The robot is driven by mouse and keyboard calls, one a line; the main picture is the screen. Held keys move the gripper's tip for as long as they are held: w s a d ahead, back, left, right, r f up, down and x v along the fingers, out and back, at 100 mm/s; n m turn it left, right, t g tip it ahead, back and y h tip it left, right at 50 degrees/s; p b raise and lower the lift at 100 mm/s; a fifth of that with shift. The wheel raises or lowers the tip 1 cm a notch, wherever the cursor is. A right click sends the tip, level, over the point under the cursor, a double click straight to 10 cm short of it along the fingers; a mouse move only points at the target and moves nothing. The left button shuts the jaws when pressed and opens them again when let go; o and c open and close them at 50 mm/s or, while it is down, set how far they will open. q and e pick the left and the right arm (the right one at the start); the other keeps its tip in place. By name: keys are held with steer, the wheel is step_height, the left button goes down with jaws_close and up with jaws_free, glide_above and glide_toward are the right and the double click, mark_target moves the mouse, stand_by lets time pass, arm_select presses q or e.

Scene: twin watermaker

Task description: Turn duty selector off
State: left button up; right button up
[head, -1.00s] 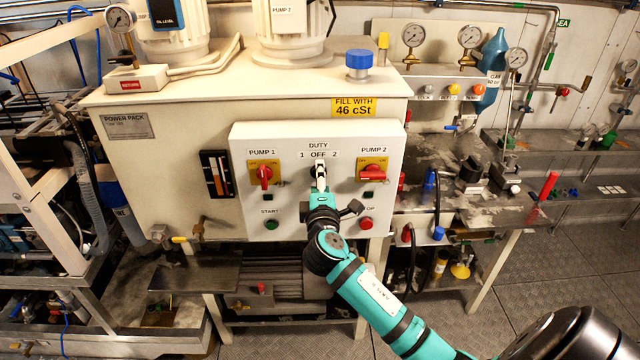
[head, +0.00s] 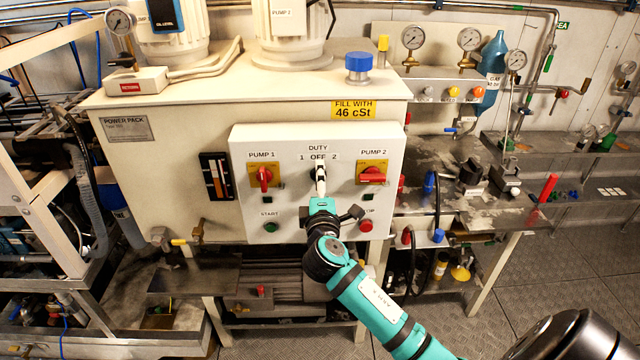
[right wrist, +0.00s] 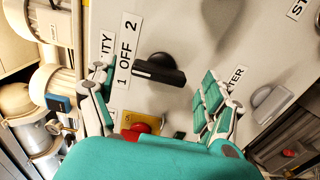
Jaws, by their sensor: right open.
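The duty selector is a black bar knob (head: 320,173) on the white control panel (head: 290,213), under the DUTY label with 1, OFF and 2. In the right wrist view the knob (right wrist: 159,70) lies beyond and between the fingertips, and its bar points roughly toward OFF. My right gripper (head: 320,190) is just below and in front of the knob in the head view. Its two fingers (right wrist: 160,90) are spread apart in the right wrist view, with nothing held between them. My left gripper is not in view.
The red PUMP 1 switch (head: 264,177) and PUMP 2 switch (head: 372,175) flank the selector. The green START button (head: 271,226) and red STOP button (head: 366,224) sit lower. A cluttered workbench (head: 440,205) stands to the right.

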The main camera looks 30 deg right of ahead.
steer(key=v, duration=1.1)
steer(key=shift+s+f, duration=0.1)
steer(key=shift+f, duration=0.05)
step_height(320, 180, down, 22)
steer(key=a+g+y+b, duration=0.1)
steer(key=a+g+y, duration=0.2)
steer(key=y, duration=0.1)
steer(key=s+a+f+m+g+y, duration=0.1)
steer(key=s+f+g, duration=0.15)
steer(key=f, duration=0.65)
steer(key=s+a+f+g+y, duration=0.15)
steer(key=s+f, duration=0.25)
steer(key=f, duration=0.5)
steer(key=s+a+f+m+g+y+b, duration=0.1)
steer(key=s+f+m+g+y+b, duration=0.15)
steer(key=s+f, duration=1.1)
steer(key=s+f+m+g, duration=0.1)
steer(key=s+f+m, duration=0.1)
steer(key=s, duration=0.5)
steer(key=s+f+m+g, duration=0.2)
steer(key=s+f, duration=0.3)
steer(key=s, duration=0.2)
steer(key=s+a+f+m+g, duration=0.1)
steer(key=s+f+m, duration=0.1)
steer(key=s+f, duration=0.2)
steer(key=s, duration=0.3)
steer(key=shift+s+f+g+y, duration=0.25)
steer(key=shift+s+g+y, duration=0.05)
steer(key=shift+s+g, duration=0.1)
